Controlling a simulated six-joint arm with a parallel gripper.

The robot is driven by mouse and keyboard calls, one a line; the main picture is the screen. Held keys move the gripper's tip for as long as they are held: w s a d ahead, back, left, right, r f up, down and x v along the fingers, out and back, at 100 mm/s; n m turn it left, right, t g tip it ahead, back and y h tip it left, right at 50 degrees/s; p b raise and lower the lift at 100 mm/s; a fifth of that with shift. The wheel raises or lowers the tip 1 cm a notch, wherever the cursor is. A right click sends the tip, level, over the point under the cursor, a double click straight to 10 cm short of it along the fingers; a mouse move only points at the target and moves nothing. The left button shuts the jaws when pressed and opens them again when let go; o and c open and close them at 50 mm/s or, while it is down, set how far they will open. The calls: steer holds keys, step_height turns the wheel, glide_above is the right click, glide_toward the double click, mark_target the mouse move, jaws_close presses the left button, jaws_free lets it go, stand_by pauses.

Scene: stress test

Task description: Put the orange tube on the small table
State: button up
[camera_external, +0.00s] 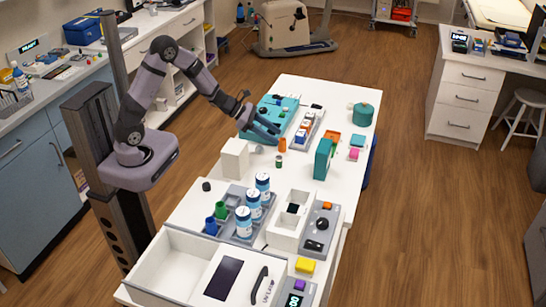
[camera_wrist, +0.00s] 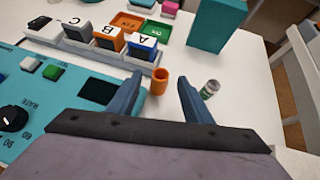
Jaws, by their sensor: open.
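The orange tube (camera_external: 282,145) stands upright on the white table (camera_external: 342,185), to the right of a teal panel. In the wrist view the orange tube (camera_wrist: 160,84) shows its open top between and beyond my two blue fingers. My gripper (camera_external: 277,133) is open and empty; in the wrist view my gripper (camera_wrist: 158,90) has its fingers apart, one on each side of the tube in the picture. Whether either finger touches the tube cannot be told. No separate small table can be told apart with certainty.
A small can with a green label (camera_wrist: 209,88) stands right of the tube. The teal control panel (camera_wrist: 60,110) lies left, with a rack of lettered blocks (camera_wrist: 100,42) behind. A teal box (camera_external: 324,158) and a white block (camera_external: 235,158) stand near.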

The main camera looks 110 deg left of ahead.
steer(key=shift+x, duration=1.5)
steer(key=shift+d, duration=0.1)
jaws_close()
steer(key=shift+r, duration=0.1)
step_height(320, 180, up, 10)
steer(key=p, duration=0.1)
